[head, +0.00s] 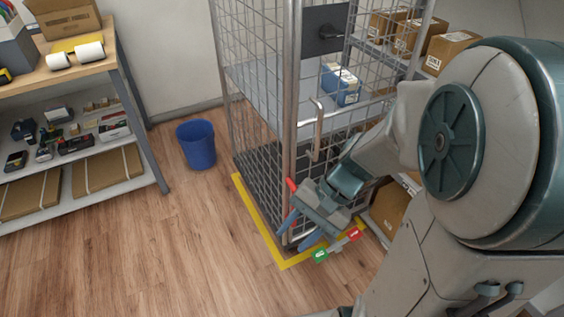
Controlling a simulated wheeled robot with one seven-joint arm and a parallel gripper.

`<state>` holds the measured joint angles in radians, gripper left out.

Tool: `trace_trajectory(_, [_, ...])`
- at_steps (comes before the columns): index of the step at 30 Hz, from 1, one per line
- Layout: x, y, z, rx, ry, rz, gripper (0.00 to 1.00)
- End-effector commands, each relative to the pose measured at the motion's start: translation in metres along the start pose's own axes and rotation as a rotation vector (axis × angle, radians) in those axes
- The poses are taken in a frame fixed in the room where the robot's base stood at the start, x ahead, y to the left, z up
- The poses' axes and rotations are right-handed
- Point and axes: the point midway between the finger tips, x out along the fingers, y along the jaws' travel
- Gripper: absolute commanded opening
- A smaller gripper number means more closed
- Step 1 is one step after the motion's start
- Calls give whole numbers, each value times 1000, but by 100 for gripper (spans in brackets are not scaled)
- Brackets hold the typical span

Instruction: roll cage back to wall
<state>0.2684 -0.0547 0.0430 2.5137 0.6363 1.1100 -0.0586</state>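The roll cage (293,120) is a tall grey wire-mesh cage with a dark base, standing upright near the back wall (170,50). A vertical grab handle (318,130) is on its near side. A yellow floor outline (262,235) runs along its left and near sides. A blue box (341,85) shows through the mesh. My gripper (299,230) is low in front of the cage's near corner, its two blue fingers apart, with nothing seen between them. Close by are a green tab (320,254) and a red tab (354,234); whether the gripper touches them is unclear.
A blue bin (196,145) stands on the floor left of the cage. A bench with shelves (85,72) is at far left. Shelves with cardboard boxes (447,52) are behind at right, partly hidden by my arm. The wooden floor (150,255) at front left is clear.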

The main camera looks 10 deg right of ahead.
Motion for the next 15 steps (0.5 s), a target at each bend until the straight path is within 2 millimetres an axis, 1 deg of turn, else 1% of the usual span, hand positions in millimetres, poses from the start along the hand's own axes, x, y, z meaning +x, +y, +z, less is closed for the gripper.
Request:
trace_trajectory(1, [28, 7, -17, 88, -63, -77, 39])
trace_trajectory(3, [46, 4, -31, 197, -139, -194, 39])
trace_trajectory(5, [60, 2, -47, 291, -195, -299, 39])
trace_trajectory(8, [78, 1, -78, 445, -274, -483, 39])
trace_trajectory(11, [92, 5, -117, 597, -334, -675, 39])
trace_trajectory(12, [96, 8, -134, 658, -351, -755, 39])
trace_trajectory(14, [103, 17, -161, 749, -370, -876, 39])
trace_trajectory(15, [107, 24, -180, 807, -379, -956, 39])
